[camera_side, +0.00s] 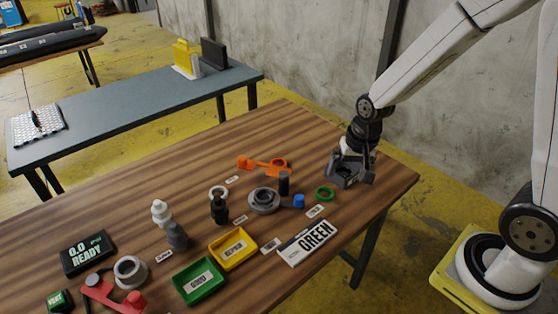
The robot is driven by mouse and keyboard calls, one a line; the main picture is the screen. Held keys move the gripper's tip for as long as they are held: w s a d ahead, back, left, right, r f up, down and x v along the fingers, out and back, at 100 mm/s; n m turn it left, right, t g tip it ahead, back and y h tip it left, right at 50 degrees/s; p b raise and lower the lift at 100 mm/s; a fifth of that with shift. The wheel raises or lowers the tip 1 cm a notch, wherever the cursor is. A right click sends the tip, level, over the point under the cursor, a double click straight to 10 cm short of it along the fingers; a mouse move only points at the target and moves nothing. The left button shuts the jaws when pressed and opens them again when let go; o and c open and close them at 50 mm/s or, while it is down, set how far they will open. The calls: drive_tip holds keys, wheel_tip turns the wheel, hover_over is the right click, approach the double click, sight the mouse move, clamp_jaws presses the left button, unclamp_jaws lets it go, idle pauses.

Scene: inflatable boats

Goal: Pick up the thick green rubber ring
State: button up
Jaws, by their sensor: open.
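The thick green rubber ring (325,193) lies flat on the wooden table (140,180), near its right side. A small white label lies just in front of it. My gripper (347,182) points down a little to the right of and behind the ring, low over the table. It is open and I see nothing between its fingers. The ring is fully visible and apart from the gripper.
Left of the ring are a grey valve part (263,201) with a blue cap (298,201) and a dark upright cylinder (284,183). An orange part (265,165) lies behind.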

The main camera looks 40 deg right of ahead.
drive_tip(key=w+d+f+m, duration=0.4)
drive_tip(key=w+f+m, duration=0.15)
drive_tip(key=m, duration=0.25)
drive_tip(key=m+g+y, duration=0.1)
drive_tip(key=m, duration=0.7)
approach(324, 196)
drive_tip(key=shift+w+d+r, duration=0.25)
drive_tip(key=shift+r, duration=0.05)
drive_tip(key=shift+f, duration=0.1)
drive_tip(key=shift+a+f, duration=0.2)
drive_tip(key=shift+f, duration=1)
drive_tip(key=shift+w+a+f, duration=0.1)
drive_tip(key=shift+a+f, duration=0.1)
drive_tip(key=shift+f, duration=1.1)
drive_tip(key=shift+w+a+f, duration=0.1)
drive_tip(key=shift+a+f, duration=0.05)
drive_tip(key=shift+f, duration=1.1)
drive_tip(key=c, duration=1.1)
drive_tip(key=shift+r, duration=0.1)
